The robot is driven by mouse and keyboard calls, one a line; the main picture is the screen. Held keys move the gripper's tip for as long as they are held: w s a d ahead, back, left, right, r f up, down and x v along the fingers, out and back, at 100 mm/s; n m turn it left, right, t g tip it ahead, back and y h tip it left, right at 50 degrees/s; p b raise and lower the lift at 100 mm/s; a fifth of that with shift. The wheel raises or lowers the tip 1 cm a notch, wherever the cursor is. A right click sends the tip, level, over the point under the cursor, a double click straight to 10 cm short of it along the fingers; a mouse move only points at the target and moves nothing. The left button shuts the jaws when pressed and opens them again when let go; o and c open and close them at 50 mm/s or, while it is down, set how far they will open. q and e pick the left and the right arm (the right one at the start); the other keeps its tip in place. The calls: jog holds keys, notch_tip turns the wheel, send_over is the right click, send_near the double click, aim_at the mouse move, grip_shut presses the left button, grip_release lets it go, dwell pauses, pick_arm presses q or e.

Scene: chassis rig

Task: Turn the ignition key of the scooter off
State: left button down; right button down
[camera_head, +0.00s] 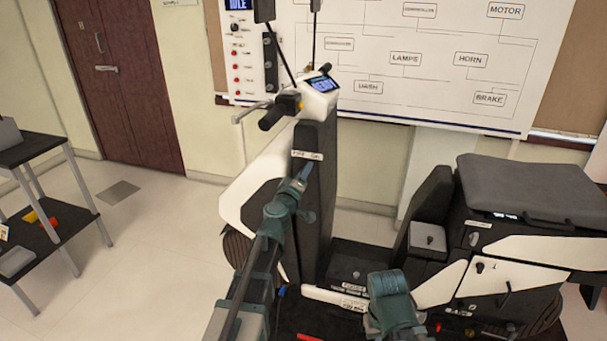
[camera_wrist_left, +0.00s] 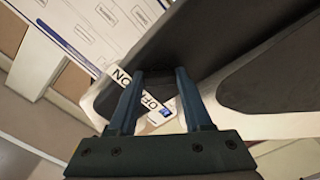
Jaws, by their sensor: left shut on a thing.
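The scooter (camera_head: 318,200) stands in front of me, its dark front column upright. A white OFF/ON label (camera_head: 307,155) is on the column; it also shows in the left wrist view (camera_wrist_left: 124,76), partly behind the fingers. My left gripper (camera_head: 302,172) is at the column just below this label. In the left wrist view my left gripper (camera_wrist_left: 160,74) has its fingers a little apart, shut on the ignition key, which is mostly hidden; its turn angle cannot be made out. Part of my right arm shows at the lower middle, but its fingers are not visible.
The handlebar grip (camera_head: 272,118) and brake lever stick out left above my left gripper. The seat (camera_head: 535,190) and rear body fill the right side. A wiring board (camera_head: 415,60) hangs behind. A shelf cart (camera_head: 45,205) stands at the left, with free floor beside it.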

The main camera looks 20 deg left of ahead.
pick_arm(q)
jog(key=n, duration=0.7)
dwell(0.7)
jog(key=shift+c, duration=1.6)
grip_release()
jog(key=shift+s, duration=0.1)
